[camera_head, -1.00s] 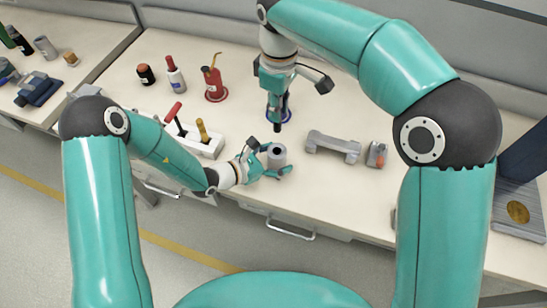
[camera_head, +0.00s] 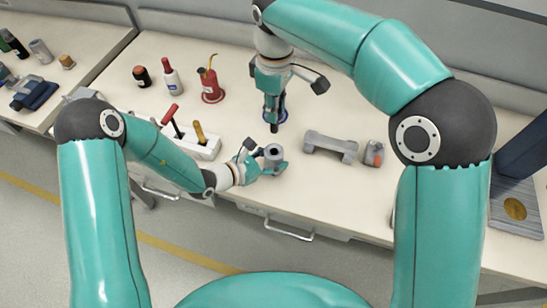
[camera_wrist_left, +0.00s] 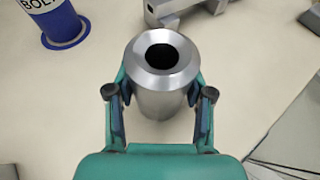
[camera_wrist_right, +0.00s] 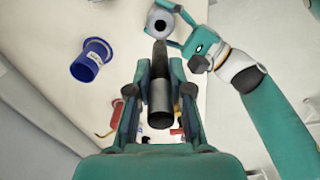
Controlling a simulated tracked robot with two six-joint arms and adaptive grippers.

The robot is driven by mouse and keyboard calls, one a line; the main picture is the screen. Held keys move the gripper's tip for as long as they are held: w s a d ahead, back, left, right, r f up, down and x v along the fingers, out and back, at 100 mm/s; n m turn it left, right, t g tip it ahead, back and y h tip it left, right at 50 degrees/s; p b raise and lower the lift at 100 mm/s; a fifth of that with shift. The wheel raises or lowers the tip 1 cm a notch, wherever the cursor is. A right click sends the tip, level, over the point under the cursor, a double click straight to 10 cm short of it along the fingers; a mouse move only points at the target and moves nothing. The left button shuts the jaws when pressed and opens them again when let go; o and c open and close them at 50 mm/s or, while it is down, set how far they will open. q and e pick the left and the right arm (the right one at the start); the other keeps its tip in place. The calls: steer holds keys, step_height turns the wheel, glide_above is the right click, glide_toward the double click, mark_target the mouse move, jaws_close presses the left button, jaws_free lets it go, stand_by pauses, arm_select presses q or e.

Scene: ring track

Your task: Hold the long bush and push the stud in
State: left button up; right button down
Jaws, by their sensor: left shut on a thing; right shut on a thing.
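The long bush (camera_head: 273,152) is a grey metal cylinder with a dark bore, upright near the bench's front edge. My left gripper (camera_head: 264,166) is shut on it. In the left wrist view the bush (camera_wrist_left: 163,85) stands between the two fingers of my left gripper (camera_wrist_left: 158,105), bore facing the camera. My right gripper (camera_head: 273,124) points down behind the bush in the head view. In the right wrist view my right gripper (camera_wrist_right: 159,92) is shut on the stud (camera_wrist_right: 160,103), a dark cylinder with a narrower end. That end points toward the bush (camera_wrist_right: 160,22) and appears apart from it.
A blue cup (camera_wrist_right: 92,60) with a label stands near the bush. A grey bracket (camera_head: 331,146) and a small grey-and-orange item (camera_head: 373,153) lie to the right. A white tool block (camera_head: 196,148) and a red oil can (camera_head: 212,88) stand to the left.

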mark_target(275, 131)
stand_by(0.4)
steer(key=shift+r, duration=0.9)
step_height(275, 131, down, 10)
steer(key=shift+r, duration=0.1)
steer(key=shift+f, duration=0.25)
steer(key=shift+f, duration=0.35)
steer(key=c, duration=1.1)
jaws_free()
steer(key=shift+o, duration=0.2)
steer(key=shift+r, duration=0.1)
